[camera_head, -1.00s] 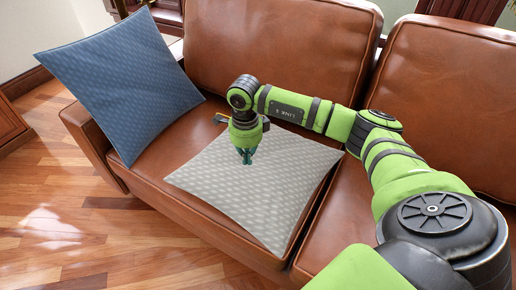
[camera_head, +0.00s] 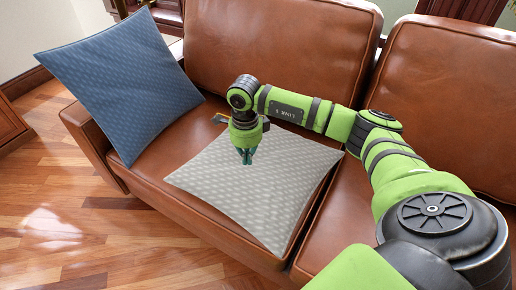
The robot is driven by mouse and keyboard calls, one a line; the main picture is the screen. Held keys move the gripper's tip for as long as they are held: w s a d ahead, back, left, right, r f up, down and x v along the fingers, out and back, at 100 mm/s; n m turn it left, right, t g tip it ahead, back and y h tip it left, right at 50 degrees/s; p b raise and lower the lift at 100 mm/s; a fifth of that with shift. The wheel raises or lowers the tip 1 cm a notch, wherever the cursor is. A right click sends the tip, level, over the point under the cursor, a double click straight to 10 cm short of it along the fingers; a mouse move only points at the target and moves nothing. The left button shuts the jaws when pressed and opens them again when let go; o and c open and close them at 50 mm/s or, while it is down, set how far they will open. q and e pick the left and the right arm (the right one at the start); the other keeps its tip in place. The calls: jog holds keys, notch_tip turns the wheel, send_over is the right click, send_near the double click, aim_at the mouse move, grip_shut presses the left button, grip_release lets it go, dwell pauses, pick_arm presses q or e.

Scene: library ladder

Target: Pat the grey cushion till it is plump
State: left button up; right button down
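The grey cushion (camera_head: 267,200) lies flat on the seat of the brown leather sofa, its pale patterned face up. My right gripper (camera_head: 246,158) points down over the upper left part of the cushion. Its teal fingertips look close together, with nothing seen between them. I cannot tell whether the tips touch the cushion or hang just above it. My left gripper is not in view.
A blue cushion (camera_head: 118,82) leans against the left arm of the sofa (camera_head: 270,40). The sofa's backrest rises behind the grey cushion. The wooden floor (camera_head: 60,215) is clear at the left. A wooden cabinet (camera_head: 10,125) stands at the left edge.

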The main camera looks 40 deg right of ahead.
jog(key=shift+f, duration=0.15)
jog(key=shift+f+b, duration=0.8)
jog(key=shift+f, duration=0.15)
jog(key=shift+s+f, duration=0.1)
dwell(0.5)
